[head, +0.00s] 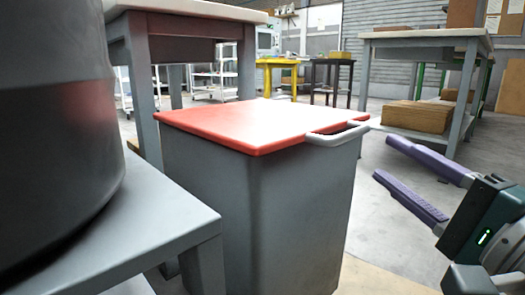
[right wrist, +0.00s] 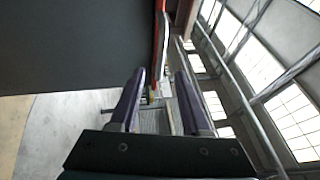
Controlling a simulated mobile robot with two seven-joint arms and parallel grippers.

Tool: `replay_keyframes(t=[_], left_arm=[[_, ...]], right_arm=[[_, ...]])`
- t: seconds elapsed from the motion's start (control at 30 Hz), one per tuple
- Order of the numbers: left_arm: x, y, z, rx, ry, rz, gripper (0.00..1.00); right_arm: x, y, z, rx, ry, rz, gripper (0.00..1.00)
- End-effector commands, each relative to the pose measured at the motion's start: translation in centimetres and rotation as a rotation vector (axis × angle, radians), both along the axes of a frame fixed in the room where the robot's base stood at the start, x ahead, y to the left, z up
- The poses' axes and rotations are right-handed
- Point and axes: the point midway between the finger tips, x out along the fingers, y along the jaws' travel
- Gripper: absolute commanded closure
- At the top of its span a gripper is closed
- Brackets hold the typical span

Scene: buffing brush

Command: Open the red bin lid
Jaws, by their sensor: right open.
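The red bin lid (head: 262,122) lies flat and closed on the grey bin (head: 265,215) in the middle of the head view. A white handle (head: 338,134) sticks out from the lid's right edge. My right gripper (head: 416,183) is open and empty, to the right of the handle and a little lower, apart from it. In the right wrist view, the lid's red edge (right wrist: 159,38) and the pale handle appear beyond and between the open purple fingers (right wrist: 158,95). The bin's dark side (right wrist: 75,45) fills the upper left there. My left gripper is not in view.
A large dark round container (head: 55,120) stands on a grey table (head: 150,235) at the near left, close to the bin. A workbench (head: 185,15) stands right behind the bin. Another bench (head: 425,38) with cardboard (head: 418,116) below is at the back right. Floor is clear right of the bin.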

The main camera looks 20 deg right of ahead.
Motion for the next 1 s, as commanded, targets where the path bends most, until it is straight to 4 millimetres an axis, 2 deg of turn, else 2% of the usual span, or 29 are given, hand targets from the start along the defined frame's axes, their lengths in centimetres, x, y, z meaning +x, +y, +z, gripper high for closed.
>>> replay_keyframes(t=[0.3, 0.5, 0.7, 1.0], left_arm=[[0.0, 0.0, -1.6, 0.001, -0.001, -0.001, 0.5], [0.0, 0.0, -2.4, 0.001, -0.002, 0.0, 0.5], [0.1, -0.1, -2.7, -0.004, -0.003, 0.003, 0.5], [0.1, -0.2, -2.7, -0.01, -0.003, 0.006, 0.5]], right_arm=[[5.1, 0.0, 0.8, 0.002, -0.005, -0.001, 0.53], [7.7, 0.0, 1.3, 0.0, -0.002, -0.001, 0.53], [8.9, 0.0, 1.6, -0.001, 0.0, 0.001, 0.53], [9.1, 0.0, 1.6, -0.001, 0.003, 0.001, 0.54]])
